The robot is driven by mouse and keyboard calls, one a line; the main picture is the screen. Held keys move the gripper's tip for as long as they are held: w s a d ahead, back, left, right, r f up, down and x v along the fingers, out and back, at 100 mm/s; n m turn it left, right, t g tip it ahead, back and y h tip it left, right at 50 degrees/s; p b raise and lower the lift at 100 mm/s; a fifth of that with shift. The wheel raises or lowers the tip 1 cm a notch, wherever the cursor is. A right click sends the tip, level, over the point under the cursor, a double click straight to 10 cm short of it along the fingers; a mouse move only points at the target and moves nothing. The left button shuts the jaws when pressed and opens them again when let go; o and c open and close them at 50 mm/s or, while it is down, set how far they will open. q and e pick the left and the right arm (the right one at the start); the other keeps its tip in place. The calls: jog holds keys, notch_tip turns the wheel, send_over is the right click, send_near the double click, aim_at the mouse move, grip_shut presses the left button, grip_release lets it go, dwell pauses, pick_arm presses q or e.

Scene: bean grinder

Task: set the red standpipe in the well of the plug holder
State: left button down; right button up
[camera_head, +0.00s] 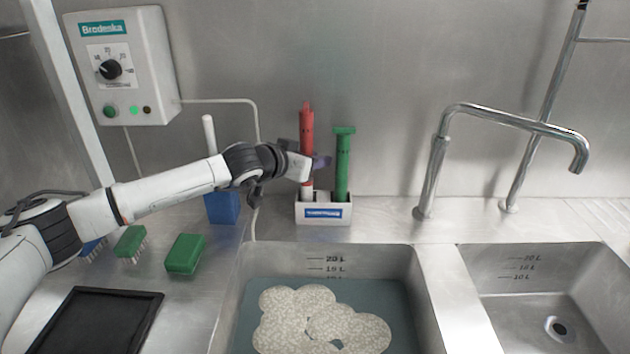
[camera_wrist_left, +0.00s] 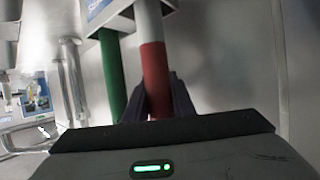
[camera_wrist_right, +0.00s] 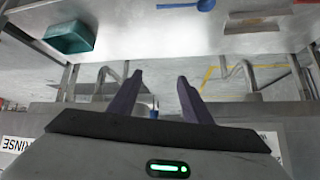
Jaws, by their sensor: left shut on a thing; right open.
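The red standpipe (camera_head: 307,125) stands upright at the left part of the white plug holder (camera_head: 323,221). Its white lower end (camera_head: 307,190) meets the holder's top; how deep it sits in the well is hidden. My left gripper (camera_head: 308,166) is shut on the red standpipe above the white end. In the left wrist view the red standpipe (camera_wrist_left: 156,75) runs between the fingers, with its white end toward the holder (camera_wrist_left: 110,12). A green standpipe (camera_head: 343,165) stands in the holder's right part. My right gripper (camera_wrist_right: 153,95), in the right wrist view, is open and empty.
A sink (camera_head: 232,310) with water and pale lumps lies in front of the holder. A tap (camera_head: 436,165) stands right of it. The steel wall is close behind.

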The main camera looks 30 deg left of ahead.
pick_arm(q)
notch_tip(320, 180, down, 4)
jog(key=shift+f, duration=0.2)
jog(key=shift+f, duration=0.15)
jog(key=c, duration=1.5)
grip_release()
jog(key=b+v, duration=0.2)
jog(key=v, duration=1)
